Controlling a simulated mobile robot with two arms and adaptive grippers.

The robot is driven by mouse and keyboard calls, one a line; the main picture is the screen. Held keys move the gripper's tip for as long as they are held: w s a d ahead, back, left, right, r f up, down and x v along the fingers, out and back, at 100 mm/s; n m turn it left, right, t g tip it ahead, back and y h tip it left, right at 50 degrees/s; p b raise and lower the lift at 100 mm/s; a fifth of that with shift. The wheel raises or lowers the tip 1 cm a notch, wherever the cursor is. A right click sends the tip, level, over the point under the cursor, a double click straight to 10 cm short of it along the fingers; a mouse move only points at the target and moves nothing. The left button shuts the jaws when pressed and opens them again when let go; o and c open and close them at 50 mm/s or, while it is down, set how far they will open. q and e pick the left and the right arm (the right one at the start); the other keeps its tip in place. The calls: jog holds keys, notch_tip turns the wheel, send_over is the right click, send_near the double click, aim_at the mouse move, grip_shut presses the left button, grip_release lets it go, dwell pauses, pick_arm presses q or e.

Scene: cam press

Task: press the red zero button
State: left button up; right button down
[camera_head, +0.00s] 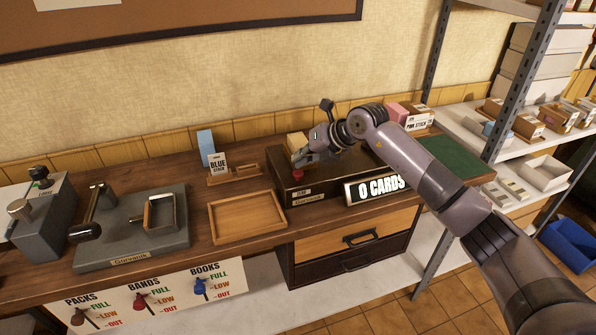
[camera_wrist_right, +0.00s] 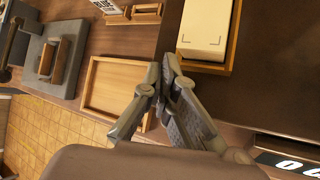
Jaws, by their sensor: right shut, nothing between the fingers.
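The red zero button (camera_head: 297,173) stands at the front left corner of a dark brown counter box (camera_head: 330,178). A display (camera_head: 378,188) on the front of the box reads "0 CARDS". My right gripper (camera_head: 298,158) is shut and empty, with its fingertips just above and behind the button in the head view. I cannot tell whether they touch it. In the wrist view the shut fingers (camera_wrist_right: 169,68) point past the box edge, and the button is not visible there. My left gripper is not in view.
A cream card stack (camera_wrist_right: 207,30) sits in a holder on the box. A grey press (camera_head: 135,235) stands further left. A green mat (camera_head: 447,159) lies right.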

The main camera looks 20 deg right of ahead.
aim_at(301, 171)
jog(key=shift+r+p, duration=1.7)
jog(key=shift+r, duration=0.85)
